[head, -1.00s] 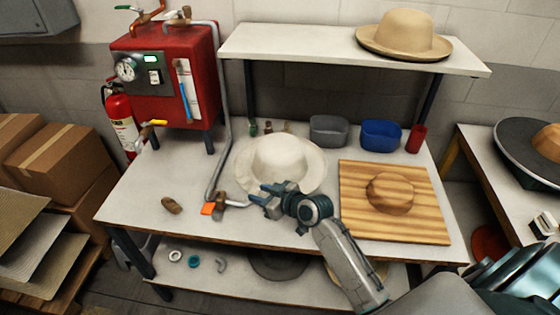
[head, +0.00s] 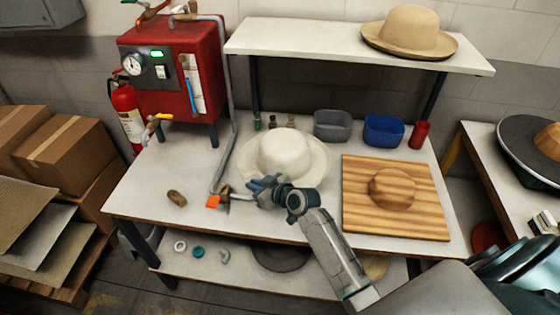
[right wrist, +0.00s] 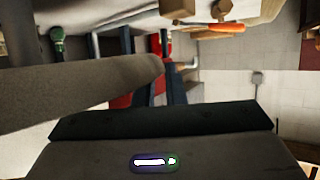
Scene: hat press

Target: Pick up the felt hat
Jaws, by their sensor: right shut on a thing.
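The cream felt hat (head: 284,153) sits crown up near the middle of the workbench, its wide brim spread around it. My right gripper (head: 258,186) is at the front left edge of the brim and shut on it. The gripper hides a small part of the brim. In the right wrist view, the brim (right wrist: 80,92) shows as a thick grey-brown band from the left, ending near the fingers. I cannot tell whether the hat is clear of the bench. My left gripper is not in view.
A wooden board with a hat block (head: 392,188) lies right of the hat. A grey bin (head: 333,124) and a blue bin (head: 384,130) stand behind. A pipe (head: 232,110) and an orange-handled tool (head: 213,202) are to the left. A tan hat (head: 409,32) is on the shelf.

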